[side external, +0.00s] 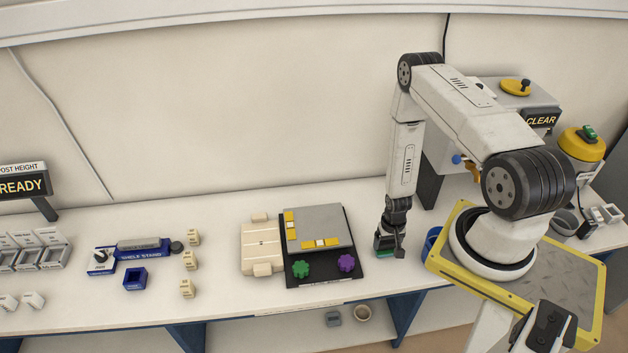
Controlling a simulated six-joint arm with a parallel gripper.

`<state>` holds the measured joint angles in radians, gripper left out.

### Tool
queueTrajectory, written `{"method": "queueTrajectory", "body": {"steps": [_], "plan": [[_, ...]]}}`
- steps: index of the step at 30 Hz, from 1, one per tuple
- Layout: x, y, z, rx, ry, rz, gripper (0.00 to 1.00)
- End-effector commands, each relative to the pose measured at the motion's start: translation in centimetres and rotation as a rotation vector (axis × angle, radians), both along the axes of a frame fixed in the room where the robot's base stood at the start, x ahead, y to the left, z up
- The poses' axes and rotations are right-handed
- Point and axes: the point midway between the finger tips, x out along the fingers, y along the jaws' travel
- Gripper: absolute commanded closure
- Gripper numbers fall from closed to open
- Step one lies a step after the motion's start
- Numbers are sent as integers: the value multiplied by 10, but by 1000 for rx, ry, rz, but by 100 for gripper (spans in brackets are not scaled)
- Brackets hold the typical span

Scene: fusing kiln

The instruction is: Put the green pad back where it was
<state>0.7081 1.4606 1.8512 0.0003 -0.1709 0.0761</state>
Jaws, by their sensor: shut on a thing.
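My gripper (388,246) points straight down just right of the black board (356,262). It is shut on a small green pad (384,254), which shows as a thin green edge under the fingertips. Most of the pad is hidden by the fingers. I cannot tell whether the pad touches the white bench or hangs just above it.
A blue container (433,240) stands right of my gripper. Bare bench (215,265) lies left of the cream block.

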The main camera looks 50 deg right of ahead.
Motion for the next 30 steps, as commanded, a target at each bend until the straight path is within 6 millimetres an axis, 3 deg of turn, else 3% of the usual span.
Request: {"method": "queueTrajectory", "body": {"steps": [7,8,9,20,30], "plan": [[0,0,-3,1,1,0,60],[0,0,-3,1,1,0,6],[0,0,-2,1,1,0,0],[0,0,0,0,0,0,0],[0,0,21,-1,-1,0,0]]}}
